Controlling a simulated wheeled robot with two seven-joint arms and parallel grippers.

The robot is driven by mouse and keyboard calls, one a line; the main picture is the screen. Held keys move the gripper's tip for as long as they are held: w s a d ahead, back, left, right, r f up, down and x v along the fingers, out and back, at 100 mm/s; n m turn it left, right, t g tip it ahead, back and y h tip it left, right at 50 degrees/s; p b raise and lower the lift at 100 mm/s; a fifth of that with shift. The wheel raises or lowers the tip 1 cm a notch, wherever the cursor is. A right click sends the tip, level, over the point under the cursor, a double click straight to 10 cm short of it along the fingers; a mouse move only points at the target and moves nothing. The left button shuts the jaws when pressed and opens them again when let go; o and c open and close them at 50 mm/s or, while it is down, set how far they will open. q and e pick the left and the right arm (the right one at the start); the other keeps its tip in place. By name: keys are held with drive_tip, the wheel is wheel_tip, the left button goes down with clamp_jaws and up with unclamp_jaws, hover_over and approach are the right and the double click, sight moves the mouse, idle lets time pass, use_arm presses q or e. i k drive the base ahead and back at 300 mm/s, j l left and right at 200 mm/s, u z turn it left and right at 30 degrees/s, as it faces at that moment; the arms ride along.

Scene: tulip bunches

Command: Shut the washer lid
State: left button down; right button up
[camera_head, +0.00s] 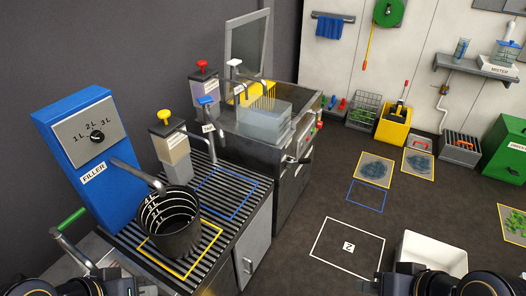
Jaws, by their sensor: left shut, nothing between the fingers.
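The washer (300,165) is a steel cabinet with a dark front handle, standing against the back of the left counter. Its lid appears to be the upright grey framed panel (247,48) at its rear, raised well clear of the top. A translucent bin (264,122) and a yellow rack sit at the washer's top. Black parts of my arms show along the bottom edge at left and right, well apart from the washer and lid. My left gripper's fingers are not distinct there; it is shut and empty. I cannot make out my right gripper's fingers.
A blue filler (88,150) and a dark bucket (172,222) stand on the slatted counter (215,215). Dispensers with coloured knobs, including a yellow-topped one (170,150), stand behind it. A white tub (430,252) is on the floor at right. The middle floor is mostly clear.

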sight(241, 21)
drive_tip(key=i+l, duration=0.5)
drive_tip(key=i+l+u, duration=0.1)
drive_tip(key=i+l, duration=0.4)
drive_tip(key=l, duration=0.2)
drive_tip(key=i+l, duration=0.5)
drive_tip(key=l, duration=0.15)
drive_tip(key=i+u, duration=0.05)
